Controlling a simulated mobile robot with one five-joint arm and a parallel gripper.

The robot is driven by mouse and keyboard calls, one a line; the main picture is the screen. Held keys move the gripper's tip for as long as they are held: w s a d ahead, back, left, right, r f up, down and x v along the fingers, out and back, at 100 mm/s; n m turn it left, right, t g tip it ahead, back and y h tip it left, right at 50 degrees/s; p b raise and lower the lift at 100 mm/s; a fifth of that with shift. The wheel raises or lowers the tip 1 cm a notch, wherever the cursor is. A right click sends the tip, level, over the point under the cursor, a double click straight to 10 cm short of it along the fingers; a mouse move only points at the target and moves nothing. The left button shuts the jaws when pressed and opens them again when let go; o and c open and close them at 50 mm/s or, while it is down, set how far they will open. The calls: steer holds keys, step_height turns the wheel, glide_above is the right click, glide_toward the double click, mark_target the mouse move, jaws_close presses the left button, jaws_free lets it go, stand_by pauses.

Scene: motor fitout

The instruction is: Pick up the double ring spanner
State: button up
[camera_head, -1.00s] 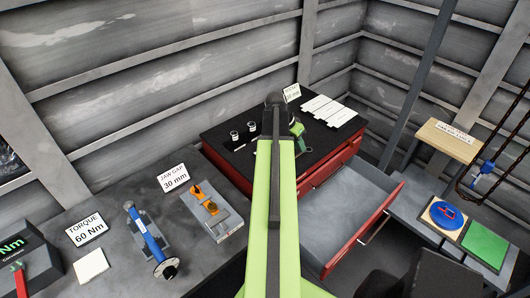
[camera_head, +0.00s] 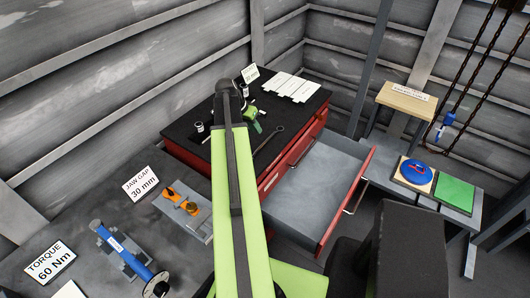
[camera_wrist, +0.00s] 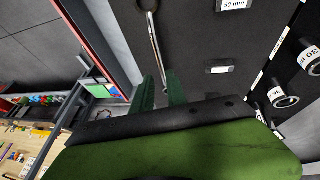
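The double ring spanner (camera_head: 268,139) lies on the black top of the red cabinet (camera_head: 215,113), just right of my arm in the head view. In the wrist view its grey shaft (camera_wrist: 154,42) runs from a ring at the top edge down toward my fingers, which hide its lower end. My gripper (camera_wrist: 161,90) has two green fingers standing apart, with a gap between them in line with the shaft. I cannot tell how high the fingers are above the top. My gripper also shows in the head view (camera_head: 254,119), partly behind my arm.
An open grey drawer (camera_head: 315,190) juts out below the cabinet top. White strips (camera_head: 291,87), small cylinders (camera_head: 200,127) and a size card (camera_head: 250,75) share the top. An orange-jawed tool (camera_head: 181,199) and a blue torque tool (camera_head: 125,249) lie on the left bench.

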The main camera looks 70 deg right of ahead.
mark_target(274, 133)
steer(key=b+x, duration=0.3)
steer(key=x, duration=0.1)
steer(key=shift+w+f, duration=0.1)
steer(key=shift+f, duration=0.35)
steer(key=shift+d+f, duration=0.2)
steer(key=shift+f, duration=0.1)
steer(key=shift+s+r, duration=0.1)
steer(key=shift+s, duration=0.2)
steer(key=b+x, duration=0.5)
steer(key=shift+w, duration=0.1)
jaws_close()
